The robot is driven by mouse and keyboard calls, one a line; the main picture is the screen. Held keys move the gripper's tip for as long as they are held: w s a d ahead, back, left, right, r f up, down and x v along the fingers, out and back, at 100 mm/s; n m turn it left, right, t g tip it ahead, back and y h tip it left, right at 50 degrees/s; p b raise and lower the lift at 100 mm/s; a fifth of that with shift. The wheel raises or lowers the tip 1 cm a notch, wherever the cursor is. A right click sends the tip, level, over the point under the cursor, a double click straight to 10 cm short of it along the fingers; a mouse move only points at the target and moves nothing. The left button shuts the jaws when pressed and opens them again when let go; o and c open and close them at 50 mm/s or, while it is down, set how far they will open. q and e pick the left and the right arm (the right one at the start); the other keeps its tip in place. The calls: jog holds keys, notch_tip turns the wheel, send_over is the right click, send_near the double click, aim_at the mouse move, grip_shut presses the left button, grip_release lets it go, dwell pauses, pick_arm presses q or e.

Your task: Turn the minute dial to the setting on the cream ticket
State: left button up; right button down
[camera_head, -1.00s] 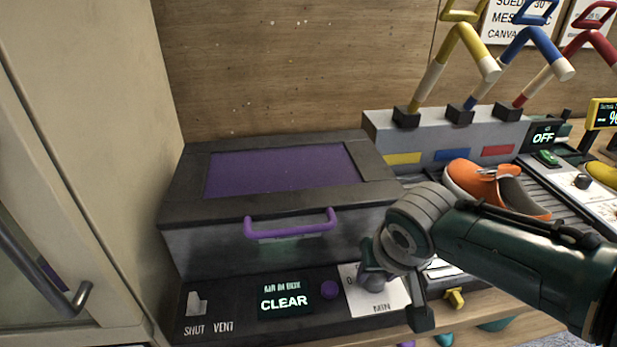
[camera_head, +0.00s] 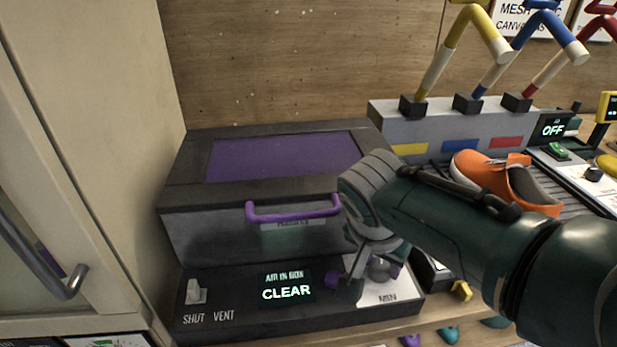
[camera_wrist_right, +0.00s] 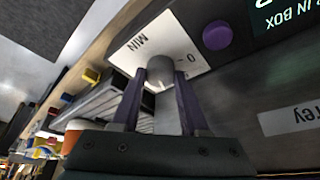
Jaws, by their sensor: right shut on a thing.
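The minute dial (camera_head: 379,268) is a grey knob on a white plate marked MIN (camera_head: 392,293), at the right end of the dark box's front panel. My right gripper (camera_head: 366,278) is at the dial, with its fingers around the knob. In the right wrist view, the purple-edged fingers of the gripper (camera_wrist_right: 157,92) stand on both sides of the grey knob (camera_wrist_right: 161,70), shut on it. The plate there shows "0" and MIN; the knob's pointer and any other numbers are hidden or unreadable. I cannot make out a cream ticket. My left gripper is out of view.
The box (camera_head: 180,230) has a purple handle (camera_head: 293,210), a display (camera_head: 287,290) reading CLEAR, and a SHUT/VENT switch (camera_head: 196,291). An orange shoe (camera_head: 490,172) lies on the rack at right. A cabinet (camera_head: 85,130) stands at left.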

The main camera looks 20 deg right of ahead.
dwell(0.4)
jog(key=shift+c, duration=2.1)
grip_release()
jog(key=shift+r, duration=0.1)
jog(key=shift+a+r+p, duration=0.1)
jog(key=shift+r+p, duration=0.25)
jog(key=p+v, duration=0.3)
jog(key=v, duration=0.6)
jog(key=shift+p, duration=0.3)
jog(key=shift+s, duration=0.1)
